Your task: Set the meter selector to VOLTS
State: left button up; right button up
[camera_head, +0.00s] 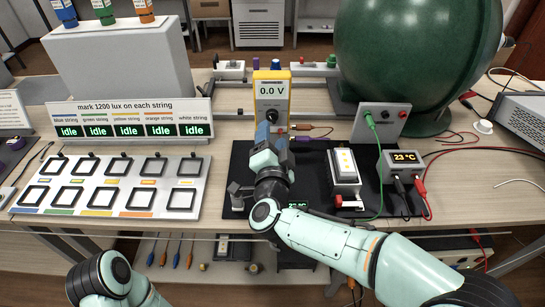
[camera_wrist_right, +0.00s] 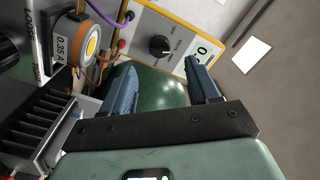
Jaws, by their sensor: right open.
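The yellow-framed meter (camera_head: 272,90) stands upright behind the black mat and its display reads 0.0 V. Its black selector knob (camera_wrist_right: 160,46) shows on the pale meter face in the right wrist view, with small labels around it that I cannot read surely. I cannot tell which label the knob points at. My right gripper (camera_head: 271,135) is in front of the meter, just below the knob in the head view. In the wrist view its blue fingers (camera_wrist_right: 163,66) are apart and empty, with the knob seen between and beyond them. My left gripper is out of view.
A green sphere (camera_head: 418,45) stands at the back right. A white panel of square frames (camera_head: 120,184) fills the left. A purple cable (camera_wrist_right: 108,20) runs beside the meter.

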jog(key=s, duration=0.7)
jog(key=shift+p, duration=0.35)
jog(key=shift+s, duration=0.1)
